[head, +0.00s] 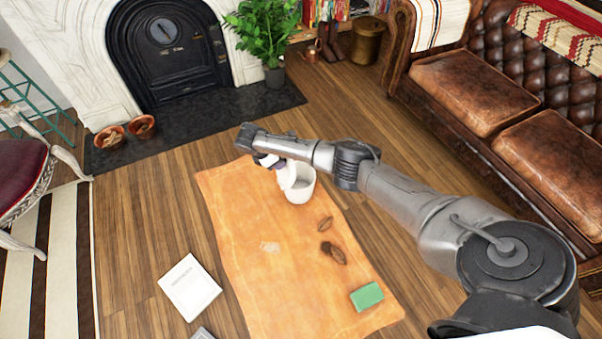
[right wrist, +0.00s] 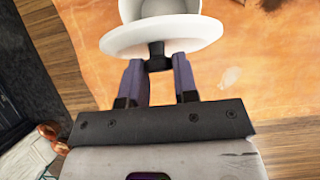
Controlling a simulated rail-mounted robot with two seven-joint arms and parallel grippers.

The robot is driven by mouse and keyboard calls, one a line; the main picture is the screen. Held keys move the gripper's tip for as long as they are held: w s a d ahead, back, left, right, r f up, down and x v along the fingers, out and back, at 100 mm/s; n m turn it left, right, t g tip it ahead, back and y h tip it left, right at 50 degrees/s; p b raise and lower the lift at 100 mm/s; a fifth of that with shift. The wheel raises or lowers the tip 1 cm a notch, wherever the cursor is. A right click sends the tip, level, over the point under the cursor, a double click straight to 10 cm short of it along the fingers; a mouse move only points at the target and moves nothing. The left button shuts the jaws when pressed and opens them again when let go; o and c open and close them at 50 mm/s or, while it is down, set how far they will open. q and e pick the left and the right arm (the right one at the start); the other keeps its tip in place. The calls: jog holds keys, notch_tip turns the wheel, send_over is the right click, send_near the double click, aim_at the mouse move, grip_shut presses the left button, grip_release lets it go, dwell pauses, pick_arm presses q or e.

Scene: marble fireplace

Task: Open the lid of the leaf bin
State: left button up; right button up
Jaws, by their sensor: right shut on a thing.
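The leaf bin (head: 304,189) is a small white round bin standing on the orange mat in the head view. Its white lid (head: 287,174) is tilted steeply at the bin's left side, and part of the grey inside shows. In the right wrist view the lid (right wrist: 190,37) is a white disc with a black knob (right wrist: 157,50), with the white bin body (right wrist: 160,7) behind it. My right gripper (head: 268,161) is shut on the knob, its two purple-grey fingers on either side. I cannot tell whether the lid touches the rim. My left gripper is not in view.
On the orange mat (head: 240,215) lie brown leaves (head: 333,252), a pale scrap (head: 270,246) and a green block (head: 367,296). A white book (head: 190,287) lies left of it. A leather sofa (head: 475,90) is right, a fireplace (head: 165,50) behind.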

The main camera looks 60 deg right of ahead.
jog(key=shift+w+a, duration=0.1)
jog(key=shift+w+a+h+b, duration=0.4)
jog(key=shift+a+h, duration=0.1)
jog(key=shift+a, duration=0.25)
